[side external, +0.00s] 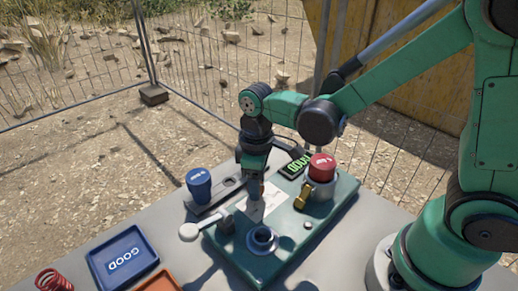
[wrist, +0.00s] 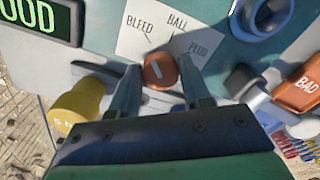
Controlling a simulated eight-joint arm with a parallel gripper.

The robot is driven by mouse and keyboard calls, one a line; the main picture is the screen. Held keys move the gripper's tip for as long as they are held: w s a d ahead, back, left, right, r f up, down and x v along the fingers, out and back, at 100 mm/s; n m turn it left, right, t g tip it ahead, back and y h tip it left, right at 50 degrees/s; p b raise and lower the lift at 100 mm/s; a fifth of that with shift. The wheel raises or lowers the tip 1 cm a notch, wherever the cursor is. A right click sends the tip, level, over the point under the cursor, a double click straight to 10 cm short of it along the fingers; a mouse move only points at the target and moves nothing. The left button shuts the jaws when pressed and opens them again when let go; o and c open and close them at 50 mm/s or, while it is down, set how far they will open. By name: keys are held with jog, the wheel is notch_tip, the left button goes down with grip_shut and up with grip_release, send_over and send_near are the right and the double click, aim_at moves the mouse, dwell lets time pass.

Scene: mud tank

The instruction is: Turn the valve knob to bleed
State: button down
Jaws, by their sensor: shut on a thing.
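The valve knob (wrist: 158,71) is a round copper-orange disc with a short white mark that slants from upper left to lower right. It sits below a white label sheet (wrist: 175,25) reading BLEED, BALL and PLUG in the wrist view. The BLEED word is up and left of the knob; PLUG is up and right. My gripper (wrist: 160,88) is shut on the knob, one finger on each side. In the side view my gripper (side external: 256,193) points down at the green panel (side external: 290,245), and its fingers mostly hide the knob.
The red cap (side external: 322,167), blue cap (side external: 199,183), white-ended lever (side external: 190,231) and ring socket (side external: 262,240) stand near my gripper.

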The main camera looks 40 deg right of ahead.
jog(key=shift+n, duration=0.7)
jog(key=shift+c, duration=2)
grip_release()
jog(key=shift+r, duration=0.1)
jog(key=shift+r, duration=2.7)
